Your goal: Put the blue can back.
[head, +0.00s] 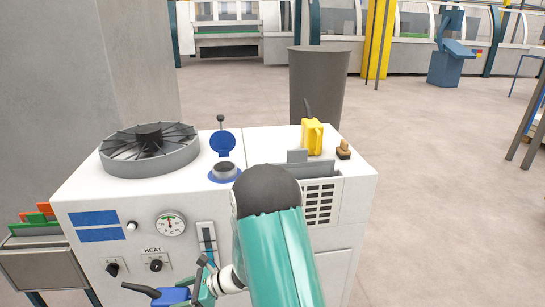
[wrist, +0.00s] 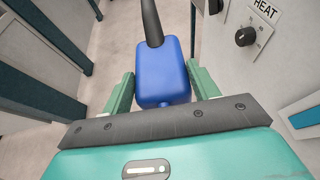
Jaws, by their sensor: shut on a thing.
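The blue can (head: 172,296) with its dark spout is low in front of the white machine (head: 345,210), at the bottom edge of the head view. In the wrist view the blue can (wrist: 162,80) sits between the two green fingers, its dark spout pointing away from me. My gripper (wrist: 159,72) is shut on it. In the head view my gripper (head: 204,284) is partly hidden by my own arm. The can is beside the machine's front face, below its top. A yellow can (head: 312,138) with a dark spout stands on the machine's top at the back right.
The machine's top also carries a round finned fan (head: 150,148), an open blue-lidded filler (head: 223,145) and a small brown-handled item (head: 343,149). A grey bin (head: 318,85) stands behind. A rack of coloured pieces (head: 38,225) is at left.

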